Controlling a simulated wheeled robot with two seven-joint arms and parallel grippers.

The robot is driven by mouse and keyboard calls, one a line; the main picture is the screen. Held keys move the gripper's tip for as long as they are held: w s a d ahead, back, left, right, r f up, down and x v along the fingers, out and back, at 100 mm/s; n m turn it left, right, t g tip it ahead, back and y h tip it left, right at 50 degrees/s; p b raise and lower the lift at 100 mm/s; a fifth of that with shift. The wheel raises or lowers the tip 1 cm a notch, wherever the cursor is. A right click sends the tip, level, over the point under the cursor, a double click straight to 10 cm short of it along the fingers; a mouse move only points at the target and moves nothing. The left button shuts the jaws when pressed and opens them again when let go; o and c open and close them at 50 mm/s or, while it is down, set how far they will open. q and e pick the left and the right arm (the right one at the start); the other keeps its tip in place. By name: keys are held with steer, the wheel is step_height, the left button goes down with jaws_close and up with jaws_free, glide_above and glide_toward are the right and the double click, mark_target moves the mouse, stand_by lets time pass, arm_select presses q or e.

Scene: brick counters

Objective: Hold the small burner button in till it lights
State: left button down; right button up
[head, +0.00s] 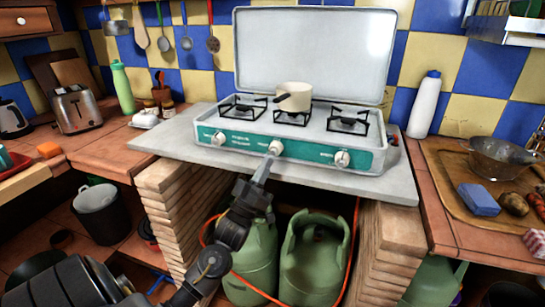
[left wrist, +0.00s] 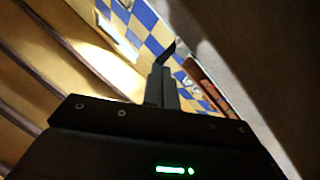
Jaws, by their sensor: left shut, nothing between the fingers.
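The white stove (head: 205,131) has a green front panel with three pale knobs: a left knob (head: 218,138), a middle knob (head: 276,147) and a right knob (head: 342,158). The panel's lettering is too small to read, so I cannot tell which control is the small burner's. My left gripper (head: 266,167) is shut and empty, pointing up at the middle knob. Its tips are at or just below that knob; contact is unclear. In the left wrist view the closed fingers (left wrist: 163,85) point up the picture. No flame shows on the burners. My right gripper is not in view.
A cream pot (head: 295,95) stands on the middle burner. The stove sits on a grey slab (head: 160,141) whose front edge lies close to my gripper. Green gas cylinders (head: 313,265) with an orange hose stand below. A white bottle (head: 424,105) stands to the right.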

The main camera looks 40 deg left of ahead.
arm_select(q)
steer(key=shift+w+a, duration=0.25)
steer(key=shift+w, duration=0.45)
stand_by(1.6)
steer(key=shift+w+a, duration=0.15)
steer(key=shift+w, duration=0.25)
steer(key=shift+w+a, duration=0.15)
steer(key=shift+w, duration=0.2)
stand_by(0.6)
stand_by(1.8)
steer(key=shift+s, duration=0.1)
steer(key=shift+s+d+p, duration=0.3)
steer(key=shift+s+p, duration=0.1)
steer(key=shift+s, duration=0.3)
